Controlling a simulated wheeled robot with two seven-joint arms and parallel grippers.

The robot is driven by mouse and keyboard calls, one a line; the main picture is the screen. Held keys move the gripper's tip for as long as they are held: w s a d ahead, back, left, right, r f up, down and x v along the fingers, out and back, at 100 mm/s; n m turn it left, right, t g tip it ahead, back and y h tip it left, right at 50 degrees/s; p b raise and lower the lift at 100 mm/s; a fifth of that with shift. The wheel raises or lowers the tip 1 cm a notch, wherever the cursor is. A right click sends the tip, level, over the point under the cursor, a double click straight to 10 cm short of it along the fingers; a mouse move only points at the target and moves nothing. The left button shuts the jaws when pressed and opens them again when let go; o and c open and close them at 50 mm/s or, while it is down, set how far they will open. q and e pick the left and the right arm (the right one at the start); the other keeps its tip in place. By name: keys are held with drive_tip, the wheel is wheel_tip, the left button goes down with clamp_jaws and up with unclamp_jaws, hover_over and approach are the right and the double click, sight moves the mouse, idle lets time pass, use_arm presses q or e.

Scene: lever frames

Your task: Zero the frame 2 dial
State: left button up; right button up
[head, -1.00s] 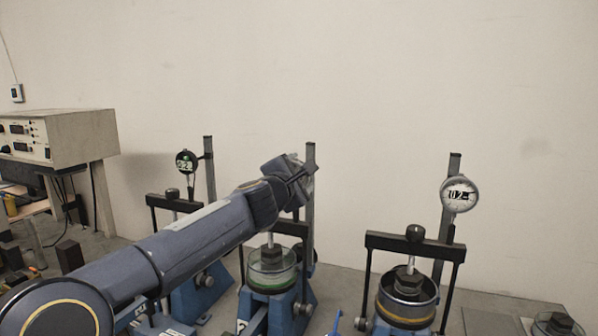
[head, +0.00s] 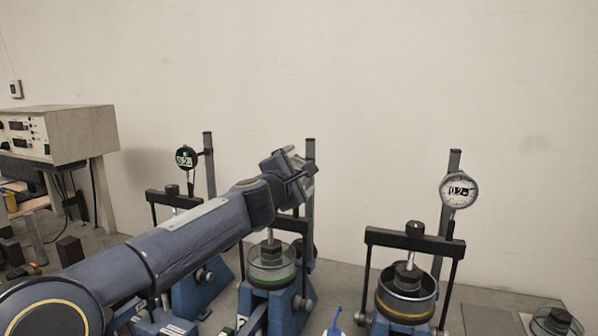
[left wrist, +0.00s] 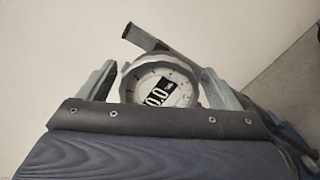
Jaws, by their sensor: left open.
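The middle lever frame (head: 268,303) is blue, with a clear-walled cell (head: 272,268) and a dark upright post (head: 310,205). Its dial is hidden in the head view behind my left gripper (head: 302,168), which is at the upper post. In the left wrist view this round dial (left wrist: 183,98), with a pale bezel and white face, sits between the two open fingers of my left gripper (left wrist: 160,85). Its tilted black window appears to read 0.0. The fingers flank the bezel; I cannot tell whether they touch it. My right gripper is not in view.
A left lever frame (head: 190,295) carries a dark dial (head: 186,158). A right lever frame (head: 400,325) carries a white dial (head: 459,190) whose window seems to read 0.2. A control box (head: 60,135) stands far left.

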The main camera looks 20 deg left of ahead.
use_arm(q)
drive_tip(key=s, duration=0.6)
drive_tip(key=shift+s+d, duration=0.25)
drive_tip(key=shift+s, duration=0.15)
drive_tip(key=s+d+f+m+g+h, duration=0.2)
drive_tip(key=s+d+f+m+h, duration=0.1)
drive_tip(key=s+d+f+m, duration=0.4)
drive_tip(key=s+d+f+m+g+h, duration=0.25)
drive_tip(key=s+f+m+h, duration=0.2)
drive_tip(key=s+m, duration=0.4)
drive_tip(key=s+f+m+g+y, duration=0.2)
drive_tip(key=s+f+m+g, duration=0.5)
drive_tip(key=s+f, duration=1.1)
wheel_tip(320, 180, down, 2)
drive_tip(key=shift+s+g+y, duration=0.15)
drive_tip(key=shift+g+y, duration=0.2)
drive_tip(key=shift+g, duration=0.1)
